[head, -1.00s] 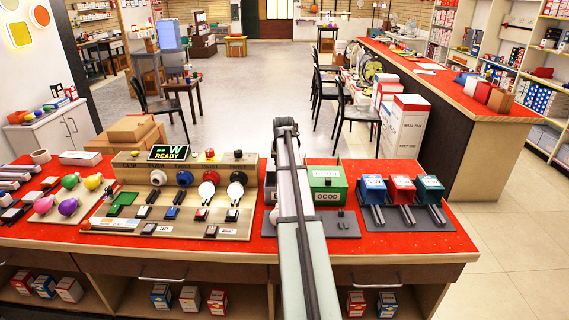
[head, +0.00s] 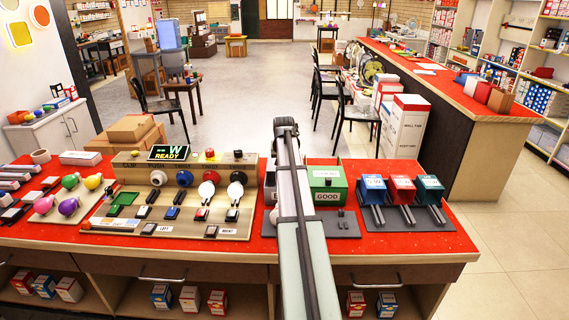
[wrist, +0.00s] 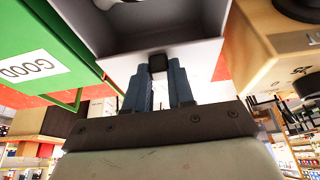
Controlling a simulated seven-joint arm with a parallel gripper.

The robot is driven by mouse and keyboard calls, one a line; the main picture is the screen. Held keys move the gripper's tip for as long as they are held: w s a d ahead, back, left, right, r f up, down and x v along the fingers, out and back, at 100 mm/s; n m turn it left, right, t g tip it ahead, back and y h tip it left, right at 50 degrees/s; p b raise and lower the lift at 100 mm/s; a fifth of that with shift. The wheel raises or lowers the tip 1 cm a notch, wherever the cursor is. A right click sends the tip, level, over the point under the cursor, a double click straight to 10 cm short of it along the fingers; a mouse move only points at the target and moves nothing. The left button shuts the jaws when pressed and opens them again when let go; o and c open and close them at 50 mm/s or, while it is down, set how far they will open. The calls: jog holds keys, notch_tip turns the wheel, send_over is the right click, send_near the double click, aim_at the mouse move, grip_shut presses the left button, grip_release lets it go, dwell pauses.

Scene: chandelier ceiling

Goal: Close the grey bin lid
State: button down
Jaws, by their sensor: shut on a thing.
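The grey bin (head: 270,180) stands left of the green bin in the head view, mostly hidden behind my arm. In the wrist view its hollow grey inside (wrist: 150,30) shows above my fingers, with a pale edge and part of a white object at the top border. My gripper (wrist: 158,70) is shut on a small black knob (wrist: 158,62) at that edge. The lid's full outline and angle cannot be made out. In the head view my fingertips are hidden by the arm.
The green bin (head: 326,184), labelled GOOD, stands close on the right in the head view; it shows at left in the wrist view (wrist: 30,60). Blue, red and teal bins (head: 402,190) stand further right. A wooden switch panel (head: 185,195) is at left. The red tabletop's right end is clear.

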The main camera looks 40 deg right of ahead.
jog(key=s+a, duration=0.7)
jog(key=shift+s+a, duration=0.15)
jog(key=c, duration=1)
grip_release()
jog(key=shift+o, duration=0.2)
jog(key=shift+r, duration=0.1)
jog(key=v, duration=1.3)
jog(key=shift+r, duration=0.3)
jog(key=shift+a, duration=0.1)
